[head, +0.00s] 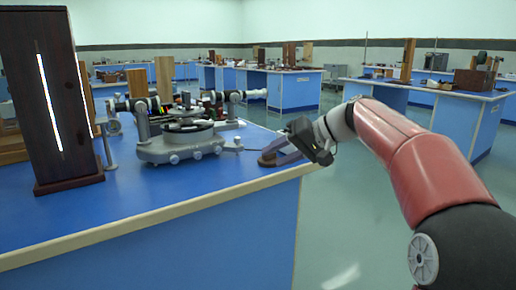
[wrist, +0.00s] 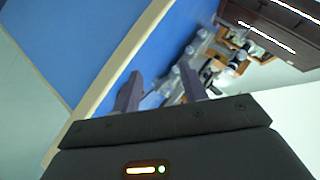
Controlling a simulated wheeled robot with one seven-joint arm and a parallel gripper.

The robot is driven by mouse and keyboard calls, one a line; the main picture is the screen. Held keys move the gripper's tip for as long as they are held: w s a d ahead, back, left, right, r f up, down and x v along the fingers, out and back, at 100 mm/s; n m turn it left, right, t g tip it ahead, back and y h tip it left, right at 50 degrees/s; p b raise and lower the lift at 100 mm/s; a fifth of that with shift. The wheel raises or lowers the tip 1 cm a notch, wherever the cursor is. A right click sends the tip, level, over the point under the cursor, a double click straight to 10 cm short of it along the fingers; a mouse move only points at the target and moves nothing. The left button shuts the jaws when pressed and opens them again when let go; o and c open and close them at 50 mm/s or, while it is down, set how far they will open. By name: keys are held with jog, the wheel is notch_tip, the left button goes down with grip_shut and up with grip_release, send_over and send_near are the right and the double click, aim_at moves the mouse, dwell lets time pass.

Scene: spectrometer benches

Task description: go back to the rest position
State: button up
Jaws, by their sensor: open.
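My gripper (head: 280,153) is at the end of my red and black arm, near the right corner of the blue bench (head: 140,207) in the head view. Its two dark fingers point left toward the bench. In the wrist view my gripper (wrist: 158,92) shows two fingers spread apart with nothing held between them. Beyond the fingers the wrist view shows the pale bench edge (wrist: 122,55) and the blue top. I cannot tell the exact height of the fingers above the bench.
A grey spectrometer (head: 180,148) stands on the bench left of my gripper. A tall dark wooden lamp box (head: 50,110) with a bright slit stands at the far left. Other blue benches (head: 298,92) stand behind. Open floor (head: 345,215) lies right of the bench.

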jog(key=s+d+f+m+h, duration=0.1)
jog(key=s+d+f+h, duration=0.2)
jog(key=s+f, duration=0.3)
jog(key=s+d+f+t+h, duration=0.1)
jog(key=s+d+f+h, duration=0.2)
jog(key=s+f, duration=0.4)
jog(key=s+d+f+m+h, duration=0.1)
jog(key=s+d+f+h, duration=0.3)
jog(key=s, duration=1.4)
notch_tip(320, 180, down, 2)
jog(key=shift+s+f+m+h, duration=0.2)
jog(key=shift+f+m+h, duration=0.05)
jog(key=shift+m+h, duration=0.05)
jog(key=shift+a, duration=0.1)
